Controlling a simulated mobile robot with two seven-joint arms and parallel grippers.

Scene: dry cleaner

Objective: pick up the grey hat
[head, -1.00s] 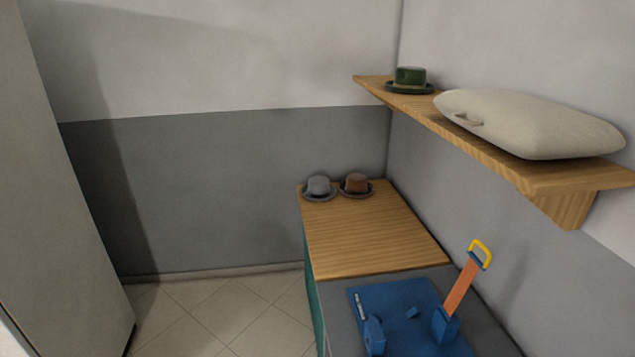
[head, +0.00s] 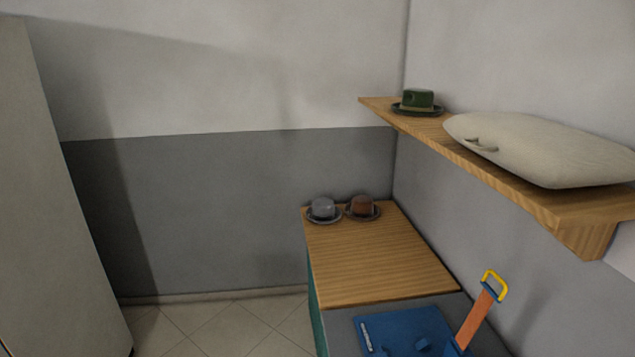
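The grey hat (head: 322,209) sits upright, brim down, at the far left corner of a wooden counter top (head: 375,262). A brown hat (head: 362,206) stands close beside it on the right. Neither of my grippers shows in the head view, so their state cannot be seen.
A wooden wall shelf (head: 500,176) at right holds a green hat (head: 417,101) and a pale cushion-like sack (head: 545,148). A tall cabinet (head: 55,200) stands left; tiled floor (head: 220,325) is free between.

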